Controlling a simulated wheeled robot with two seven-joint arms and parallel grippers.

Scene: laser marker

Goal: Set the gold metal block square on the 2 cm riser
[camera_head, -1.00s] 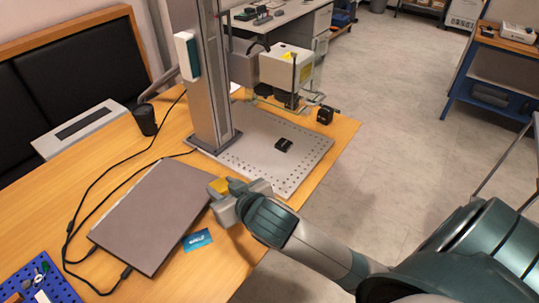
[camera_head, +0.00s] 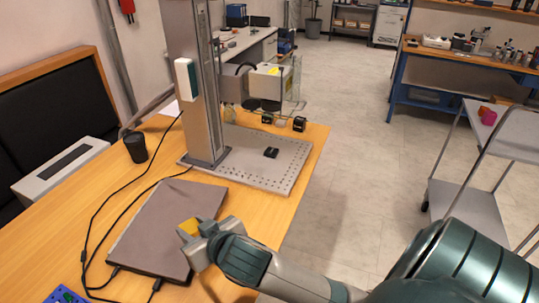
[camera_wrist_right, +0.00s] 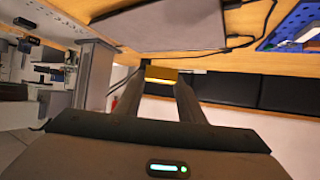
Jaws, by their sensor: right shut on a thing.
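The gold metal block (camera_head: 189,227) is in my right gripper (camera_head: 196,231), which is shut on it. In the head view, block and gripper show in front of the right edge of the grey laptop (camera_head: 165,231); their height above it is hard to tell. The right wrist view shows the gold block (camera_wrist_right: 161,75) between the tips of the two fingers. A small black block (camera_head: 271,152), which looks like the riser, sits on the perforated metal plate (camera_head: 240,165), apart from the gripper. My left gripper is out of view.
The marker's column (camera_head: 206,100) rises from the plate's left side, with the laser head (camera_head: 270,82) overhanging behind the black block. A small black item (camera_head: 299,124) stands near the plate's back right corner.

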